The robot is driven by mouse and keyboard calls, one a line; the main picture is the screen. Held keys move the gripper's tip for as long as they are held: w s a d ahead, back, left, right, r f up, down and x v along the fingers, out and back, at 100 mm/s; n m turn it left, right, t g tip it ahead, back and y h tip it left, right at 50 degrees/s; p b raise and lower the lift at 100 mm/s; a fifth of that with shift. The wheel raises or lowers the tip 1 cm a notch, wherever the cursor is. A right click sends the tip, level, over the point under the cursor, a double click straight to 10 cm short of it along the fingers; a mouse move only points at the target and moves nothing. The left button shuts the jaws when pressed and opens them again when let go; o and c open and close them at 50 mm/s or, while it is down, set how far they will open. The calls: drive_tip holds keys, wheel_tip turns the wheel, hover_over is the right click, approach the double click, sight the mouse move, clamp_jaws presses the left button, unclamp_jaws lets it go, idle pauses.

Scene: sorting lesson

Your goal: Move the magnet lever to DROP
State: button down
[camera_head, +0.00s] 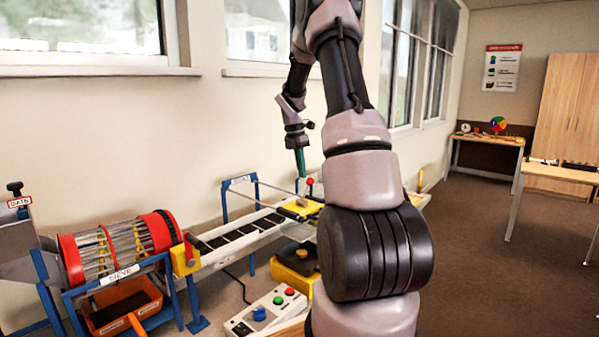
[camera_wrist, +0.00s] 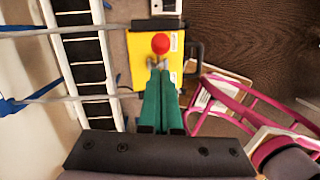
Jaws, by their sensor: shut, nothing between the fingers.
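The magnet lever's red ball knob (camera_wrist: 160,43) stands on a yellow box (camera_wrist: 145,65) in the wrist view. Pale labels lie along the box's right side, too small to read. In the head view a small red knob (camera_head: 309,182) shows just right of my fingertips, probably the same lever. My gripper (camera_head: 301,174) points down with its green fingers closed together and empty. In the wrist view the gripper (camera_wrist: 160,72) has its fingertips just below the knob in the picture, with a small gap visible. I cannot tell their difference in height.
The slatted conveyor (camera_head: 205,259) runs left of the lever, with rails (camera_wrist: 60,30) crossing it. A magenta frame (camera_wrist: 228,103) stands right of the yellow box. The sieve drum (camera_head: 112,247), an orange bin (camera_head: 125,312) and a button panel (camera_head: 268,311) are at lower left.

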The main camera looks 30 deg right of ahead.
drive_tip(key=shift+r, duration=0.8)
